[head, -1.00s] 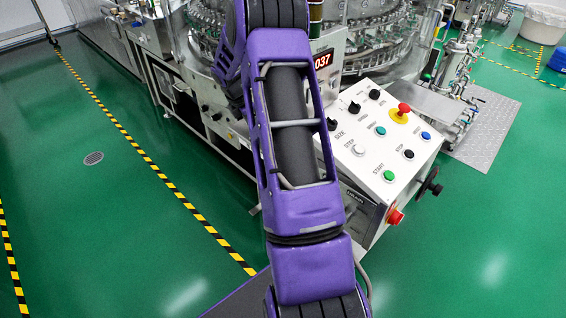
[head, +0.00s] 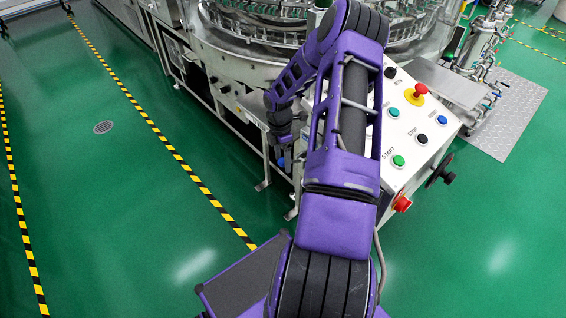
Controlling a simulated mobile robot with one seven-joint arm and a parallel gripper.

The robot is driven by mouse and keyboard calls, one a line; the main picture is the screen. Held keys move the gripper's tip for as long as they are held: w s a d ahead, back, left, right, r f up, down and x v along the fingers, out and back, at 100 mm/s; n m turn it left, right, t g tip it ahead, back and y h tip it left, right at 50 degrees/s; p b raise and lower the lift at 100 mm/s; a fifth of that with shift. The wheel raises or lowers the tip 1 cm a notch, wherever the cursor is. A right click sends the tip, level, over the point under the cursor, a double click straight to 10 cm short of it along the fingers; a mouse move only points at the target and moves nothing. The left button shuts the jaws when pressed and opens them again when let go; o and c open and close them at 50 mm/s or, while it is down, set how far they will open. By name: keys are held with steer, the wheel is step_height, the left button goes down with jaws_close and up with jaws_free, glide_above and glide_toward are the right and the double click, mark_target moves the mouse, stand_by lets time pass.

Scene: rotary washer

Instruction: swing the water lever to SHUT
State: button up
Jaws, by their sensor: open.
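My arm reaches over the control console, and its far end bends down beside the console's left side. My gripper (head: 284,148) is small at the end of this wrist, low in front of the washer's frame, and the arm partly covers it. Its jaws are open, though its fingertips are hard to make out. A small blue part (head: 283,162) shows at the wrist's lower end; I cannot tell whether it is the water lever's handle or part of my gripper. I cannot make out the water lever or its SHUT mark for certain, nor any contact with it.
The white console (head: 420,125) carries several buttons and a red emergency stop (head: 421,90). A red knob (head: 402,203) and a black handwheel (head: 440,171) stick out from its side. The rotary washer (head: 240,40) stands behind. Green floor (head: 120,190) is open at left.

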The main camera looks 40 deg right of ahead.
steer(key=shift+f, duration=0.6)
jaws_close()
stand_by(1.1)
